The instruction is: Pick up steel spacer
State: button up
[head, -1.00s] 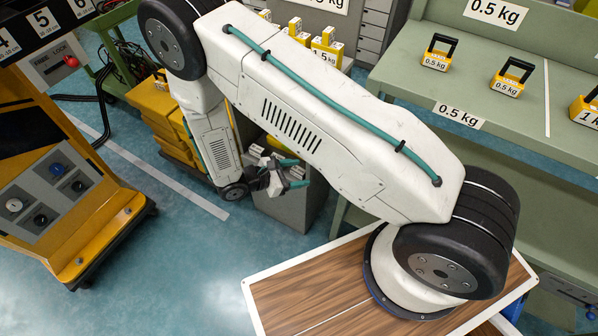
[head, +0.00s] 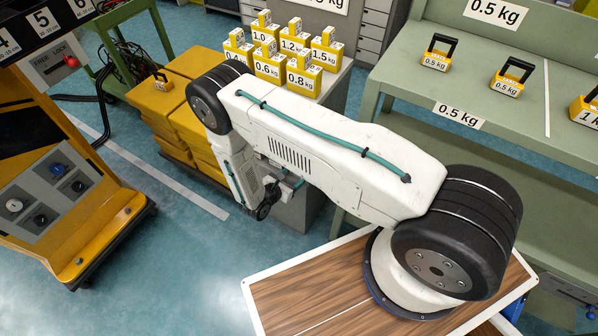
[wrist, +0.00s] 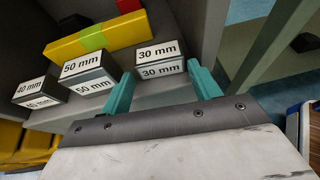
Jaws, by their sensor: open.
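In the wrist view, small blocks with metallic-looking sides and white labels stand on a grey surface: a 30 mm block (wrist: 160,62), a 50 mm block (wrist: 90,72) and a 40 mm block (wrist: 42,93). They look like the spacers; no label reads "steel". My gripper (wrist: 160,70) is open, its two teal fingers apart. The 30 mm block shows between the fingertips in the picture; I cannot tell whether the fingers are beside it or short of it. In the head view my arm hides most of the gripper and the blocks.
A yellow bar with green and red parts (wrist: 95,38) lies behind the blocks. A grey wall (wrist: 215,25) stands close to the right finger. In the head view, yellow weights (head: 300,75) stand on the grey cabinet and yellow boxes (head: 165,100) are stacked beside it.

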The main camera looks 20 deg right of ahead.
jog(key=shift+w+d+f, duration=0.25)
jog(key=shift+d, duration=0.2)
jog(key=c, duration=1)
jog(key=shift+r, duration=0.15)
